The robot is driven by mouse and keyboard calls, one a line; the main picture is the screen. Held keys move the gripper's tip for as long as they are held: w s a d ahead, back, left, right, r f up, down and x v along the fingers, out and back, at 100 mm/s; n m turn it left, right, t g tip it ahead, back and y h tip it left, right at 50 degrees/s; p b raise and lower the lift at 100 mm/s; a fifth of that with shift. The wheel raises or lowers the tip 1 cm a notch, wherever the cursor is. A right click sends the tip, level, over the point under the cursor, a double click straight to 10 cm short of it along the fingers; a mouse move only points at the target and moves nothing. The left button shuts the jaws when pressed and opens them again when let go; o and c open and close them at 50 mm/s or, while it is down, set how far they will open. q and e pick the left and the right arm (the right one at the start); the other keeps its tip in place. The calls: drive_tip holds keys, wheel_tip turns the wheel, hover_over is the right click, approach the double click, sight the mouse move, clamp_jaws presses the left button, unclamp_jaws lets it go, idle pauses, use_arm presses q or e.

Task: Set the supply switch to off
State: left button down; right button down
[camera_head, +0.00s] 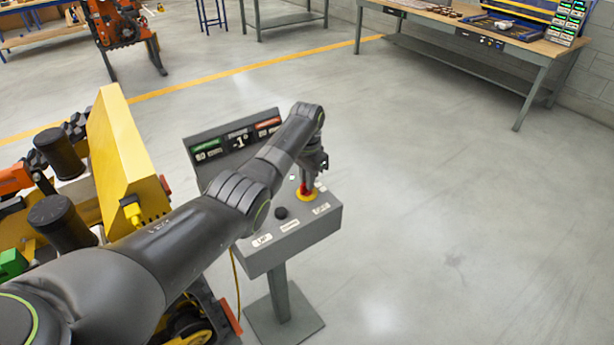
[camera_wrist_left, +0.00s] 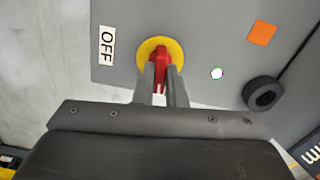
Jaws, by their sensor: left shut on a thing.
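The supply switch is a red handle (camera_wrist_left: 160,62) on a round yellow plate (camera_wrist_left: 147,47). In the head view its yellow plate (camera_head: 302,197) is on the right part of the sloped grey control panel (camera_head: 262,262). My left gripper (camera_wrist_left: 161,80) is shut on the red handle, with one finger on each side. In the wrist view the handle runs up and down the picture, and a white OFF label (camera_wrist_left: 106,45) is left of the plate. My left gripper (camera_head: 307,184) comes down onto the switch from above in the head view. My right gripper is not in view.
A black knob (camera_head: 281,213) sits on the panel near the switch; an orange square (camera_wrist_left: 262,33) is also on it. A display board (camera_head: 238,140) rises behind. A yellow box-like part (camera_head: 120,150) stands left. The floor to the right is clear.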

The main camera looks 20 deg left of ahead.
use_arm(q)
drive_tip(key=n+p, duration=0.2)
drive_tip(key=n, duration=0.2)
drive_tip(key=shift+r+n, duration=0.15)
drive_tip(key=shift+n, duration=0.15)
drive_tip(key=n+p, duration=0.1)
drive_tip(key=n, duration=0.3)
drive_tip(key=shift+n, duration=0.3)
drive_tip(key=n+p, duration=0.1)
drive_tip(key=n, duration=0.2)
drive_tip(key=shift+w, duration=0.1)
drive_tip(key=shift+n, duration=1.8)
drive_tip(key=c, duration=1.5)
unclamp_jaws()
